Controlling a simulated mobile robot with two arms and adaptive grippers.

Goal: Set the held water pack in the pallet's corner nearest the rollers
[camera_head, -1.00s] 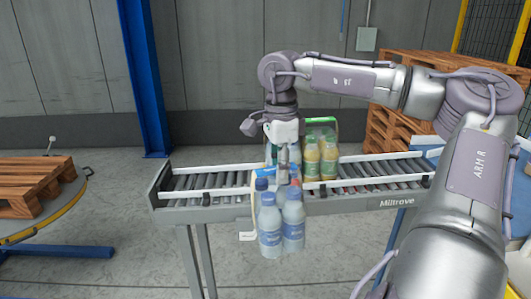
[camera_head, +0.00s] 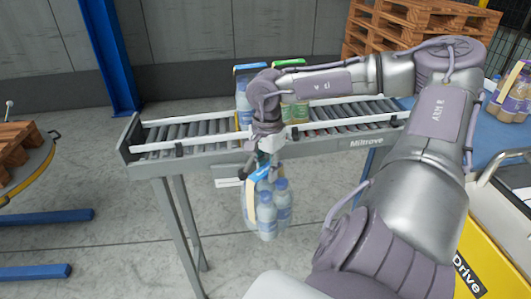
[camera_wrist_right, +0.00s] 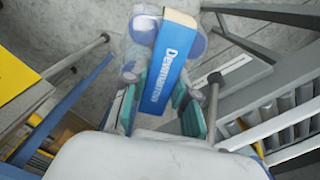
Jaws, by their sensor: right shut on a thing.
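The held water pack (camera_head: 267,208) is a cluster of clear bottles with blue labels and a pale carrying band. My right gripper (camera_head: 264,160) is shut on its top, and the pack hangs in the air in front of the roller conveyor. In the right wrist view, the teal fingers (camera_wrist_right: 163,108) close on either side of the pack's blue band (camera_wrist_right: 168,64), with blurred bottles around it. The wooden pallet (camera_head: 14,142) is at the left edge, and only its bare right-hand part shows. My left gripper is not in view.
The roller conveyor (camera_head: 185,152) carries a blue-banded pack (camera_head: 243,97) and a green-banded pack (camera_head: 296,108). A round yellow-edged platform (camera_head: 40,165) is under the pallet. A blue post (camera_head: 108,55) stands behind. Another pack (camera_head: 510,97) sits on a blue surface at right.

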